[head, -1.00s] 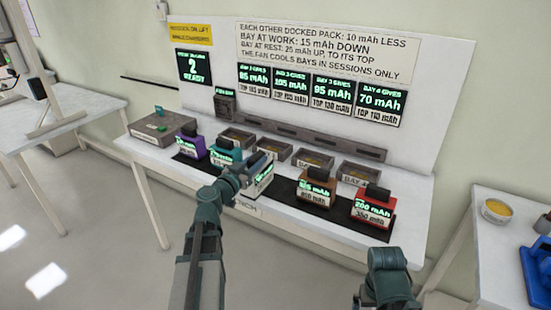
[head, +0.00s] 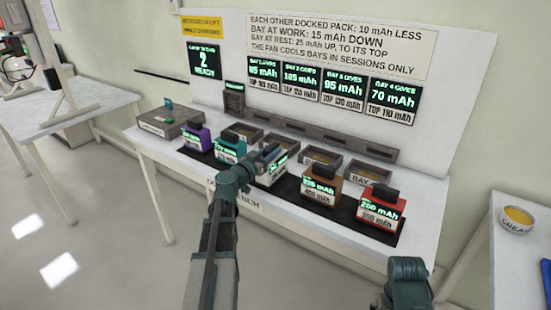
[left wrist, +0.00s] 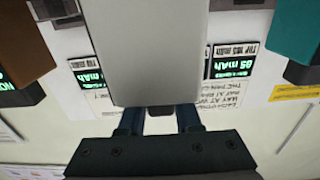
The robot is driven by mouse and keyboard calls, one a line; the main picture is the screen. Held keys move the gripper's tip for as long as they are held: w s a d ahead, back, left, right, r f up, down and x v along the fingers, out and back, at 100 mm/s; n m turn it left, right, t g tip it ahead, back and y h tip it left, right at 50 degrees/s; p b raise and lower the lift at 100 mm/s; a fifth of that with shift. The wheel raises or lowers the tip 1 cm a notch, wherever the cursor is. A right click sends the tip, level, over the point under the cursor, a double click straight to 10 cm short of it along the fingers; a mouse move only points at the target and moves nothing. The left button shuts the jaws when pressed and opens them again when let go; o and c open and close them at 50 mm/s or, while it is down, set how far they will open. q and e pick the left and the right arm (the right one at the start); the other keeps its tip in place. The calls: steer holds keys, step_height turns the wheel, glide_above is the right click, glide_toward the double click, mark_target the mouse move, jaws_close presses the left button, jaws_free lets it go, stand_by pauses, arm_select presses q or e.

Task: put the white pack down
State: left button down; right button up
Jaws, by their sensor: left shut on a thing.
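The white pack (head: 273,177) is in the row of packs, between the teal pack (head: 230,150) and the brown pack (head: 321,187). My left gripper (head: 270,154) is shut on its top. The pack looks about upright over the black mat (head: 343,214); I cannot tell whether its base touches the mat. In the left wrist view the pack's pale side (left wrist: 160,50) fills the middle, beyond the gripper's fingers (left wrist: 160,118). My right gripper is not in view; only part of my right arm shows at the bottom right.
A purple pack (head: 195,138) stands at the row's left end and a red pack (head: 381,212) at its right end. Open bays, one of them (head: 322,157), line the bench behind. A grey box (head: 165,123) sits at the left. A sign board stands behind.

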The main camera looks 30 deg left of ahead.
arm_select(q)
steer(key=shift+f, duration=0.15)
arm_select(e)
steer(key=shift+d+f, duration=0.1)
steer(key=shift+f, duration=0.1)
arm_select(q)
steer(key=shift+f, duration=0.2)
steer(key=c, duration=0.6)
jaws_free()
steer(key=shift+d+r, duration=0.1)
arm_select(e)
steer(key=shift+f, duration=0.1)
arm_select(q)
steer(key=shift+s+r, duration=0.15)
steer(key=shift+s, duration=0.1)
steer(key=s+a, duration=0.1)
steer(key=s, duration=1)
steer(key=shift+s, duration=0.25)
